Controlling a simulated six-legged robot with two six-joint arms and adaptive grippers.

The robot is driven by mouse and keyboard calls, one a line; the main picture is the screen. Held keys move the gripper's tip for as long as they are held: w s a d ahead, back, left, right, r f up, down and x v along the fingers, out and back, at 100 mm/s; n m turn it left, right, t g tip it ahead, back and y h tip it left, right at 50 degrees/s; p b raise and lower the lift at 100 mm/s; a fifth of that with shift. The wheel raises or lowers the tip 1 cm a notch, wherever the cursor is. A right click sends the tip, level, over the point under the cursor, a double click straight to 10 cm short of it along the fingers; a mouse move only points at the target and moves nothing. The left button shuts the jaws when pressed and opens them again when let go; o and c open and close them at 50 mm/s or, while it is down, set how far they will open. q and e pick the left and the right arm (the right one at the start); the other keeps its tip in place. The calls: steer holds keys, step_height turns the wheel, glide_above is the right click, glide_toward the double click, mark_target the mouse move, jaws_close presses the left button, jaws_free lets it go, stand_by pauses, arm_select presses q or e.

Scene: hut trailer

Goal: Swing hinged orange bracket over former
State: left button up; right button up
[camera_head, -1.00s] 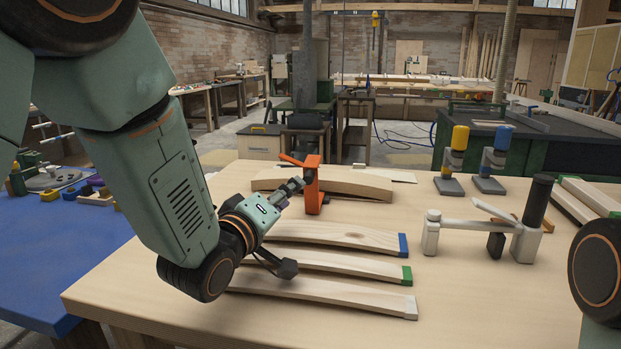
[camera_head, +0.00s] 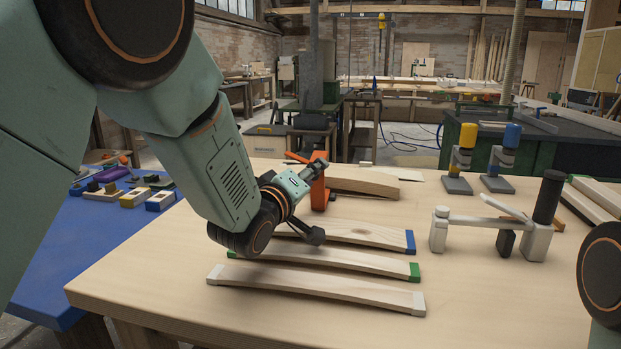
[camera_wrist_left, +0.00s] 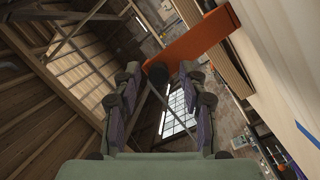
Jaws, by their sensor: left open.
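In the left wrist view the orange bracket (camera_wrist_left: 200,38) crosses just beyond the fingertips of the open gripper (camera_wrist_left: 158,74). I cannot tell whether a finger touches it. My right gripper is out of view; only part of my right arm shows.
Several pale wooden strips (camera_head: 325,287) with coloured ends lie below the gripper. A white clamp-like fixture (camera_head: 480,226) with a black post stands to the right. Yellow-topped (camera_head: 460,160) and blue-topped (camera_head: 500,160) devices stand behind it. The right front of the bench is clear.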

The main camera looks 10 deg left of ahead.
arm_select(q)
steer(key=shift+s+r, duration=0.1)
steer(key=shift+r, duration=0.05)
steer(key=shift+c, duration=1.2)
jaws_close()
